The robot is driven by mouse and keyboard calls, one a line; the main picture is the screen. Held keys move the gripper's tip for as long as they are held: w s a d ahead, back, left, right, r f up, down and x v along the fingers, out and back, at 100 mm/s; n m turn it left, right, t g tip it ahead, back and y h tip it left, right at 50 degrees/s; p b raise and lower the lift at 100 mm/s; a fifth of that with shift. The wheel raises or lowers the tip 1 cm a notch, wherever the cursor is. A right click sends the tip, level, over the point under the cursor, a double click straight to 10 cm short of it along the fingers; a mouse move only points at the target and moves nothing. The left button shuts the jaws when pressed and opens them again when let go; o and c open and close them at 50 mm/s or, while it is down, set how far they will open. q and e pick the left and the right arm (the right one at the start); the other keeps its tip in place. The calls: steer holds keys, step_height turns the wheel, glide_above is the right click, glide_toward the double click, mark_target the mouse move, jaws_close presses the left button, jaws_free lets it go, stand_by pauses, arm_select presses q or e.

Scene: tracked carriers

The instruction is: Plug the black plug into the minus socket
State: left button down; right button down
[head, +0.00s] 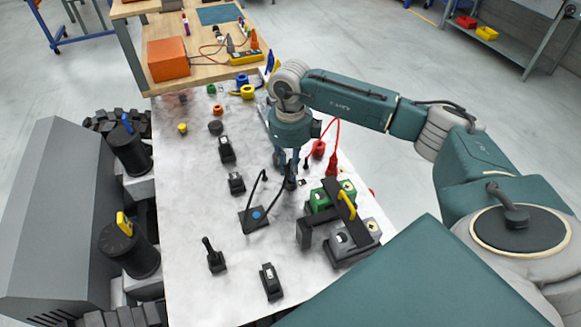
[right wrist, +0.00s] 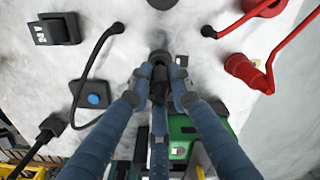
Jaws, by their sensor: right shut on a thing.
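My right gripper (head: 290,178) points down over the pale bench top, right of the blue-buttoned black block. In the right wrist view its fingers (right wrist: 161,78) are shut on the black plug (right wrist: 159,84), a dark, narrow body largely hidden between them. In the head view the plug is mostly hidden by the gripper. Green modules (head: 320,201) and grey modules (head: 343,243) with small face openings stand just right of it; part of the green one shows in the right wrist view (right wrist: 183,127). I cannot read a minus mark anywhere. My left gripper is not in view.
The block with a blue button (head: 257,215) has a black cable beside it. A red plug (head: 331,167) with a red cable lies behind the modules. A yellow handle (head: 346,204) rises above them.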

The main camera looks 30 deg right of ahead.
steer(key=shift+f+b, duration=1)
steer(key=shift+f, duration=0.2)
stand_by(1.1)
steer(key=c, duration=1.5)
jaws_free()
